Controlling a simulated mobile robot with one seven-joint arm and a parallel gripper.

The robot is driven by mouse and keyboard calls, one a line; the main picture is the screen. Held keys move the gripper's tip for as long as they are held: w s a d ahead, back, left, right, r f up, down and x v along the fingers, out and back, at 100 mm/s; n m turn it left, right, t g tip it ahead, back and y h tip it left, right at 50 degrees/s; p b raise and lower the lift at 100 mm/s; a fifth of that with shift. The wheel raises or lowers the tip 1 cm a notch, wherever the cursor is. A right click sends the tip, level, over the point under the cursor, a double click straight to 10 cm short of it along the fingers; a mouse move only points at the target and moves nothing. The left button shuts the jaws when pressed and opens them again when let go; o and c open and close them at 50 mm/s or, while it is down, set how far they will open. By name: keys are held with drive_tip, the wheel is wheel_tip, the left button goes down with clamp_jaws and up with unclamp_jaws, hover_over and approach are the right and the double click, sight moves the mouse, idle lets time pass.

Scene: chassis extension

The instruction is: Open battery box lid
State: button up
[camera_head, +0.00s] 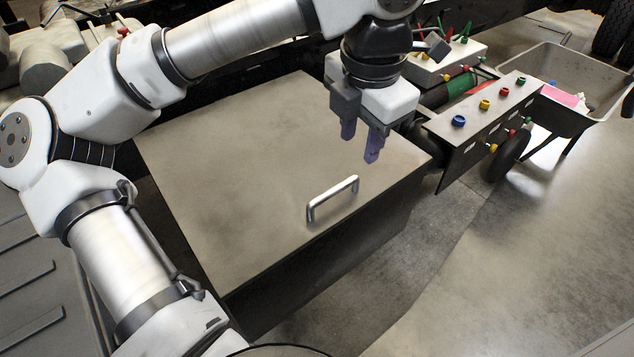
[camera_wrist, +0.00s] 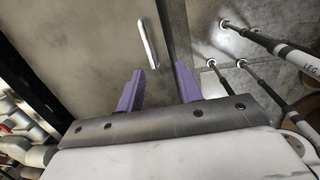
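The battery box lid (camera_head: 235,160) is a flat grey-brown panel, lying closed on a dark box. A silver bar handle (camera_head: 333,199) stands on the lid near its front edge. My gripper (camera_head: 361,146) is above the lid, up and to the right of the handle, with purple fingers pointing down. In the wrist view the fingers of my gripper (camera_wrist: 158,85) are spread apart with nothing between them. The handle (camera_wrist: 147,43) shows ahead of the fingertips there, near the edge of the lid (camera_wrist: 100,50). The gripper is apart from the handle.
A panel with coloured knobs (camera_head: 485,115) stands right of the box. A wheelbarrow (camera_head: 590,85) with a pink item stands further right. The concrete floor (camera_head: 500,270) in front and to the right is clear. Dark chassis parts run behind the box.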

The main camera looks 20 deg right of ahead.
sight(329, 192)
drive_tip(key=shift+n+t+y, duration=0.3)
drive_tip(key=shift+y, duration=0.4)
drive_tip(key=w+f, duration=0.1)
drive_tip(key=f, duration=0.3)
drive_tip(key=w+a+f+p, duration=0.1)
drive_tip(key=f, duration=0.4)
drive_tip(key=w+a+f+p, duration=0.1)
drive_tip(key=w+f, duration=0.1)
drive_tip(key=f, duration=0.3)
drive_tip(key=shift+a, duration=0.15)
clamp_jaws()
